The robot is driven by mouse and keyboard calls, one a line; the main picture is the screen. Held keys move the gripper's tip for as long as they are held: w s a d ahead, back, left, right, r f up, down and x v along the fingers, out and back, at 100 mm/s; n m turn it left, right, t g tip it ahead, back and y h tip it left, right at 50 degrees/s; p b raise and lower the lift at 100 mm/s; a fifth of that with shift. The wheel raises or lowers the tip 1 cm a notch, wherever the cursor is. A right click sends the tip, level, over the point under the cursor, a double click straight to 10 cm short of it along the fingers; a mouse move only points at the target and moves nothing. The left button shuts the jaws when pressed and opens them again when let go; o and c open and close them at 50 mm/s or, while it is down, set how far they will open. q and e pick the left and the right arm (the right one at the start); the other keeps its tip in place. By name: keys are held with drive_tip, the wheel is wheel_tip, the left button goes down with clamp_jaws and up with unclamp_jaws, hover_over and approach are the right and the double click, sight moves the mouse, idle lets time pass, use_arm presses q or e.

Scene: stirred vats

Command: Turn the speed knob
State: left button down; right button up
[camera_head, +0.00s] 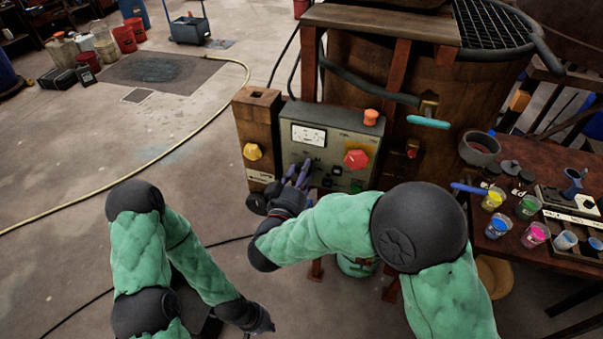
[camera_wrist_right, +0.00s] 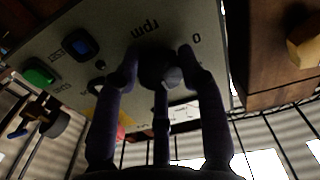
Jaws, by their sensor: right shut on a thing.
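The grey control panel (camera_head: 322,140) is fixed to the front of the wooden vat frame. In the right wrist view, the dark speed knob (camera_wrist_right: 158,66) sits on the panel (camera_wrist_right: 130,22) beside the upside-down letters "rpm" and a "0". My right gripper (camera_head: 300,172) is at the lower left of the panel, and in the wrist view its fingers (camera_wrist_right: 160,62) are closed around the knob. The fingers hide the knob in the head view. My left gripper (camera_head: 262,325) hangs low at the bottom edge, away from the panel; its fingers are too small and dark to read.
A yellow knob (camera_head: 252,152) is on the post at left. A table (camera_head: 520,245) with paint cups stands at right.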

drive_tip(key=shift+f+m, duration=0.3)
drive_tip(key=shift+f+m+b, duration=0.15)
drive_tip(key=shift+m+b, duration=2.85)
drive_tip(key=shift+m, duration=1.4)
drive_tip(key=o, duration=1)
drive_tip(key=shift+c, duration=0.2)
drive_tip(key=shift+o, duration=0.9)
drive_tip(key=shift+a, duration=0.1)
drive_tip(key=shift+r, duration=0.25)
